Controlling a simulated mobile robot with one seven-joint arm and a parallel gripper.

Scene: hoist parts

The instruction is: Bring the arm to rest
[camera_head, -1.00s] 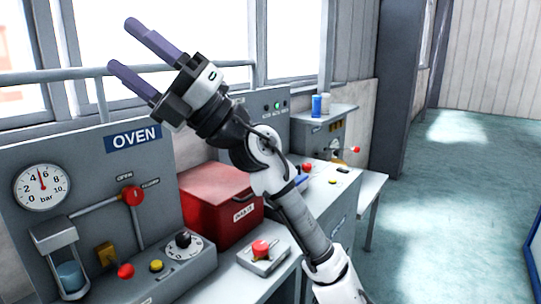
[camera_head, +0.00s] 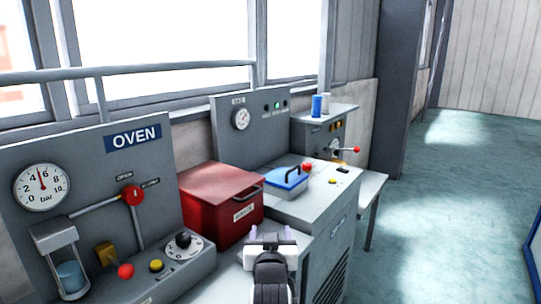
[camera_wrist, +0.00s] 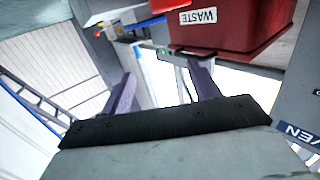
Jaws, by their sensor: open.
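My gripper (camera_head: 271,236) is low at the bottom middle of the head view, in front of the bench. Only its end and part of my arm show there, seen from behind. In the wrist view, my gripper (camera_wrist: 160,82) has its two purple fingers spread wide apart with nothing between them. The red waste bin (camera_head: 222,203) stands just beyond it; it also shows upside down at the top of the wrist view (camera_wrist: 225,32).
The oven panel (camera_head: 85,160) with its gauge and knobs stands at the left. A grey machine (camera_head: 243,150) carries a small blue-lidded box (camera_head: 287,183). Blue and white cylinders (camera_head: 320,104) stand behind. Open floor (camera_head: 455,200) lies at the right.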

